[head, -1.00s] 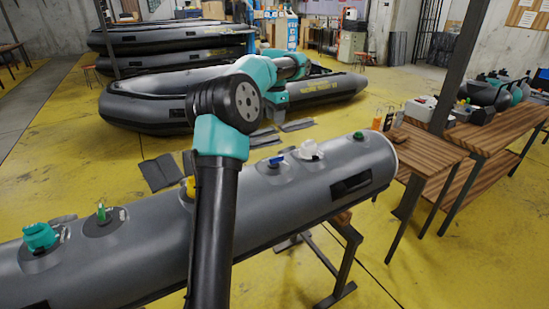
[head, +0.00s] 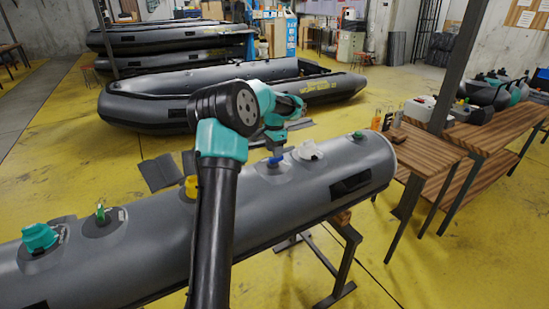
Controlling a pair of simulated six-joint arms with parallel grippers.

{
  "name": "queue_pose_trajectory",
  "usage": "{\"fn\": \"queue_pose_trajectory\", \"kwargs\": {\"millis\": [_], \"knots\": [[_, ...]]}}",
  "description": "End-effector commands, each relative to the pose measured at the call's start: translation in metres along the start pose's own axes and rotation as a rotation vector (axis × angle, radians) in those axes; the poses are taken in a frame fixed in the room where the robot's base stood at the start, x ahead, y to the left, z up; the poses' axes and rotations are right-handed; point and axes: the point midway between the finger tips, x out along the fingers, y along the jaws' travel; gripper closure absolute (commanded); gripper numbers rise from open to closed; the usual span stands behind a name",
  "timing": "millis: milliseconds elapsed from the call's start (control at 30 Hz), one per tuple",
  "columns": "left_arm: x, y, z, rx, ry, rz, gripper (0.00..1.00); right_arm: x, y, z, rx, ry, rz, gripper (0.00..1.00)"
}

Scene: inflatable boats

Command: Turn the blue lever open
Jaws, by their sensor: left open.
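The blue lever (head: 275,161) is on a round valve patch on top of the grey inflatable tube (head: 330,178), right of the middle. My left arm comes up in front of the tube and bends over. Its gripper (head: 276,150) points down at the blue lever, right above or around it; whether it touches is too small to tell. The gripper is open, and its fingers partly hide the lever. My right gripper is out of view.
A white valve (head: 309,150) stands close to the right of the blue lever, with a green one (head: 358,135) farther right. To the left are a yellow fitting (head: 191,186), a green lever (head: 100,212) and a teal cap (head: 38,236). A wooden table (head: 428,150) stands right.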

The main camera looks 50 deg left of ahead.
Motion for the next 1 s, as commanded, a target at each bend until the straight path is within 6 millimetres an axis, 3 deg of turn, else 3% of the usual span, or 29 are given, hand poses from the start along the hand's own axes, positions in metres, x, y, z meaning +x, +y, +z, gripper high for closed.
{"fn": "queue_pose_trajectory", "kwargs": {"millis": [233, 600, 1000], "knots": [[0.031, 0.001, 0.0, 0.0, -0.001, 0.001, 0.57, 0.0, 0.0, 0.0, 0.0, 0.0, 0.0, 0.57], [0.036, 0.0, 0.0, 0.0, 0.001, 0.0, 0.57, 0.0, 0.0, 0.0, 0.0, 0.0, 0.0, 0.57], [0.036, 0.0, 0.0, 0.0, 0.001, 0.0, 0.95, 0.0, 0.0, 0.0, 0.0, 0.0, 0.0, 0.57]]}}
